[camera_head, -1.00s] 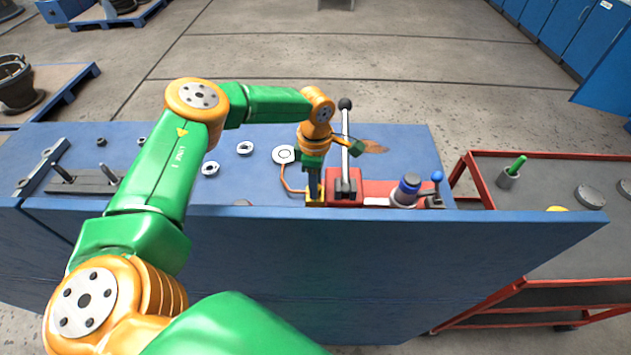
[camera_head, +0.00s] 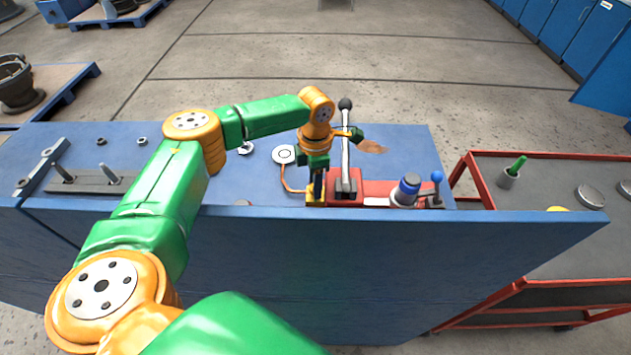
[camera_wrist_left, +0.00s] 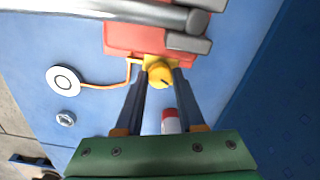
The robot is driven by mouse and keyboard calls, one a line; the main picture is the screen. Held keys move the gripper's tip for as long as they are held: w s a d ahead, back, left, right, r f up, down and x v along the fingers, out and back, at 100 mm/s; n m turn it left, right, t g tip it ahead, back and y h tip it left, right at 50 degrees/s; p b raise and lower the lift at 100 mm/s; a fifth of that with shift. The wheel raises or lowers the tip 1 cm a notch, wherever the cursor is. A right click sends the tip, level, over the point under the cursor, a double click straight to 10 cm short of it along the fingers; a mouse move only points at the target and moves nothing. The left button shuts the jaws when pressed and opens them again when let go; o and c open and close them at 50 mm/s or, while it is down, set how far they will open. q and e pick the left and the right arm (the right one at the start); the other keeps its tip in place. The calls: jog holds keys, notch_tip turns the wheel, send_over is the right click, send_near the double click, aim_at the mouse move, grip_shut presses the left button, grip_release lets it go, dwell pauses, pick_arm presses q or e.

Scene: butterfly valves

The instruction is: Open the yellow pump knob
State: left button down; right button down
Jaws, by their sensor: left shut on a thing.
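The yellow pump knob (camera_wrist_left: 161,76) is round and sits at the end of the red pump base (camera_wrist_left: 134,37) in the left wrist view. My left gripper (camera_wrist_left: 160,78) has its two dark fingers on either side of the knob and is shut on it. In the head view my left gripper (camera_head: 317,190) points down at the yellow part (camera_head: 316,199) beside the red base, and its fingers partly hide it. The pump's long lever (camera_head: 346,140) with a black ball stands beside the gripper. My right gripper is not in view.
A white round disc (camera_head: 284,154) with an orange wire lies left of the pump. A blue-capped cylinder (camera_head: 407,189) and a blue-ball lever (camera_head: 437,185) stand to the right.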

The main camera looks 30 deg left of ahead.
pick_arm(q)
jog(key=c, duration=0.5)
grip_release()
notch_tip(320, 180, up, 7)
jog(key=shift+f+b, duration=0.2)
jog(key=shift+b, duration=0.75)
jog(key=shift+r, duration=0.25)
